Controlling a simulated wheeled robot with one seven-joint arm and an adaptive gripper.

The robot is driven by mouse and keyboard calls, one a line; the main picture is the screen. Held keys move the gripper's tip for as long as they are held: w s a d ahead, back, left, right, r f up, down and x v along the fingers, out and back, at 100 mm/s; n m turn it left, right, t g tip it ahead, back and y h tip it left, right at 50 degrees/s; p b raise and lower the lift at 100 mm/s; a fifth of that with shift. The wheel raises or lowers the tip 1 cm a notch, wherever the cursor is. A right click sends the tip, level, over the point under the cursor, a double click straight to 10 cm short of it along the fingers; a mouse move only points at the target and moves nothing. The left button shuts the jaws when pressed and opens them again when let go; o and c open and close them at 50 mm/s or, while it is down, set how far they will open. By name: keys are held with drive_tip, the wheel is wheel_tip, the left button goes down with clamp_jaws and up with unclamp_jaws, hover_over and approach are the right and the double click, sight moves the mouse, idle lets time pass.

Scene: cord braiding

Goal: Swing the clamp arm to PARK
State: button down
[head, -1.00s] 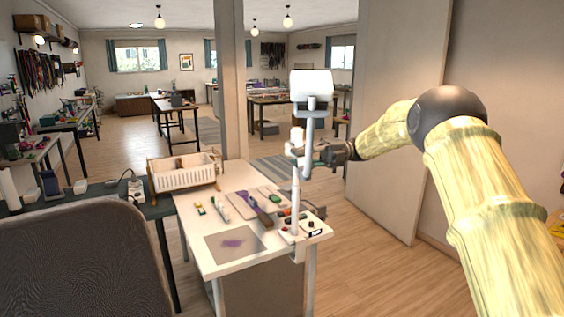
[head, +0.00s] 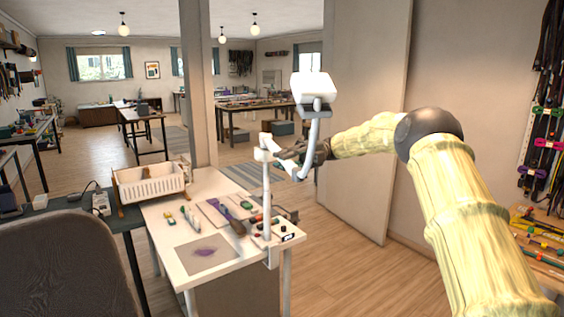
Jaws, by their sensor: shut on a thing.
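The clamp arm is a white jointed arm on an upright white post (head: 266,205) fixed at the right edge of the white worktable (head: 178,262). Its upper link (head: 313,135) rises to the right of the post and carries a white box-like head (head: 312,87). My dark gripper (head: 290,160) comes in from the right and is shut on the clamp arm near its lower bend, right of the post top. The fingertips are small and partly hidden, so the exact grip is unclear. No PARK mark can be read.
A white basket (head: 150,184) stands at the table's back left. Braiding tools and cords lie on the tabletop, with a mat (head: 190,258) at the front. A pale upright panel (head: 365,120) stands behind my arm. Open floor (head: 330,275) lies right of the table.

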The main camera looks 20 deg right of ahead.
drive_tip(key=c, duration=1.4)
unclamp_jaws()
drive_tip(key=shift+o, duration=0.2)
drive_tip(key=v, duration=0.7)
drive_tip(key=shift+w+d, duration=0.15)
drive_tip(key=shift+d, duration=0.15)
drive_tip(key=shift+f, duration=0.1)
